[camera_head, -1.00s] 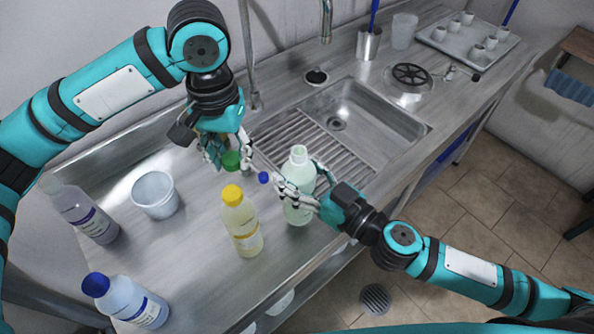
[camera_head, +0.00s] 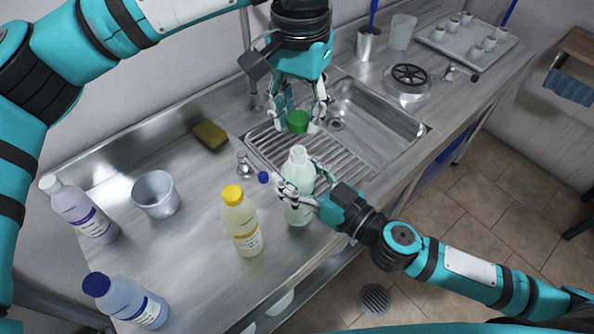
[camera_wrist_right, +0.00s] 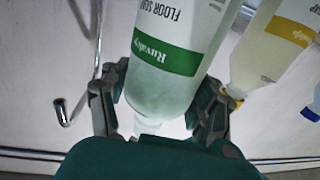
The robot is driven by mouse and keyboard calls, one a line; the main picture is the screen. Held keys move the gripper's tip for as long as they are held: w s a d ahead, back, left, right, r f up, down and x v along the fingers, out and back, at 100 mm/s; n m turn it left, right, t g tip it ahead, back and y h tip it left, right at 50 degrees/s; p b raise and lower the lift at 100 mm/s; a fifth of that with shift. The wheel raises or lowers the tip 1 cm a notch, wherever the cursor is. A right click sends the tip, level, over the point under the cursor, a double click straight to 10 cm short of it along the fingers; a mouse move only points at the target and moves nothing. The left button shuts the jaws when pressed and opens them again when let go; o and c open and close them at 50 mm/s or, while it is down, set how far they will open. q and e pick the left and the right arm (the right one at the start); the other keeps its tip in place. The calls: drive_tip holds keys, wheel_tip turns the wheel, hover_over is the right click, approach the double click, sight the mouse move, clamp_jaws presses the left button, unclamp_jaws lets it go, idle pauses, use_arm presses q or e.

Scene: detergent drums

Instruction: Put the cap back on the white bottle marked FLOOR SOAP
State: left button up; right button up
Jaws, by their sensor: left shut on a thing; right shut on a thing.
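The white bottle marked FLOOR SOAP (camera_head: 299,210) stands upright and uncapped on the steel counter, at the front edge of the ridged drainboard. Its green label (camera_wrist_right: 168,52) shows in the right wrist view. My right gripper (camera_head: 302,190) is shut around the bottle's body from the right; in the right wrist view its fingers lie on both sides of the bottle. A green cap (camera_head: 298,121) is held between the fingertips of my left gripper (camera_head: 299,112). The cap is above and slightly behind the bottle's open neck, apart from it.
A yellow-capped bottle (camera_head: 242,226) stands just left of the white bottle. A small blue cap (camera_head: 263,177) and a clear glass item (camera_head: 244,166) are close by. A sponge (camera_head: 210,135), a bucket (camera_head: 156,195), a purple bottle (camera_head: 82,213) and a blue-capped bottle (camera_head: 128,302) are further left. The sink (camera_head: 385,123) lies behind.

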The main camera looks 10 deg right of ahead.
use_arm(q)
drive_tip(key=shift+f, duration=1.95)
drive_tip(key=shift+f, duration=0.9)
drive_tip(key=shift+f, duration=0.55)
